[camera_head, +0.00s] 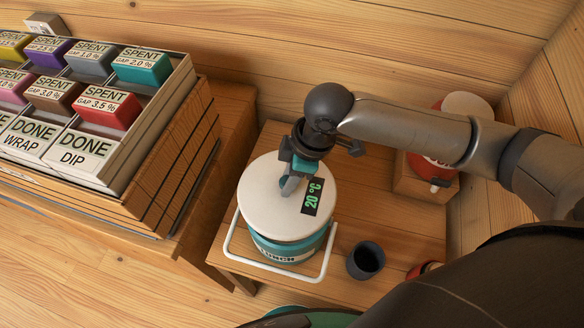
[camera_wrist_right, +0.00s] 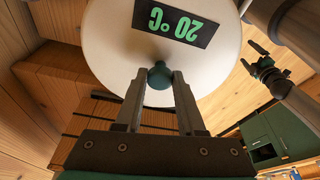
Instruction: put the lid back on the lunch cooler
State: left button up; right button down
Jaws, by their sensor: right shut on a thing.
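The lunch cooler (camera_head: 290,247) is a teal and white tub with a white wire handle (camera_head: 262,262), standing on a wooden table. Its round white lid (camera_head: 262,205) carries a black 20 °C display. In the head view the lid covers the cooler's top; I cannot tell whether it is seated or slightly above. My right gripper (camera_head: 290,188) is shut on the lid's teal knob (camera_wrist_right: 160,76), and the lid's face fills the top of the wrist view (camera_wrist_right: 115,55). My left gripper (camera_wrist_right: 256,62) shows small at the right of the wrist view, away from the cooler; its jaws are unclear.
A dark cup (camera_head: 366,261) stands right of the cooler, near a small red item (camera_head: 424,269). A red container (camera_head: 432,165) sits on a wooden block behind my right arm. A rack of labelled boxes (camera_head: 150,130) stands at the left. Wooden walls close the back and right.

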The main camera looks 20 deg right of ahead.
jog(key=shift+f+b, duration=2.1)
jog(key=shift+b, duration=0.6)
jog(key=shift+f, duration=0.95)
jog(key=shift+p, duration=0.95)
jog(key=shift+f+p, duration=0.15)
jog(key=shift+p, duration=0.75)
grip_release()
dwell(0.6)
jog(key=shift+r+p, duration=3.5)
jog(key=shift+p, duration=0.75)
